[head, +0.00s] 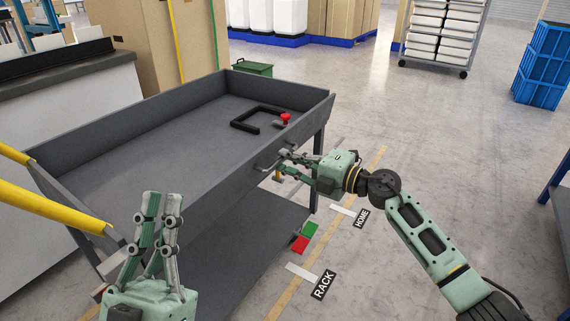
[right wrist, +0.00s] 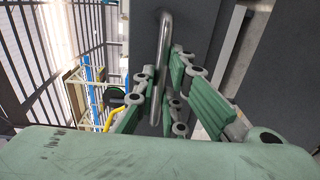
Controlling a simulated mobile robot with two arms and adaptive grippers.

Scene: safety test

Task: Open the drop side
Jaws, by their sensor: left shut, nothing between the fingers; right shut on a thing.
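A grey cart with a raised tray (head: 150,120) fills the middle of the head view. Its drop side (head: 215,190), the long panel facing me, stands upright. A metal bar handle (head: 262,166) is on the panel's outer face; it also shows in the right wrist view (right wrist: 164,50). My right gripper (head: 283,161) is shut on the handle, with the bar passing between its fingers. My left gripper (head: 163,198) is shut and empty, in front of the cart's near left corner.
A black angular frame (head: 243,125) lies in the tray near the red knob. Yellow rails (head: 50,205) are at the left. The floor to the right (head: 440,150) is mostly clear.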

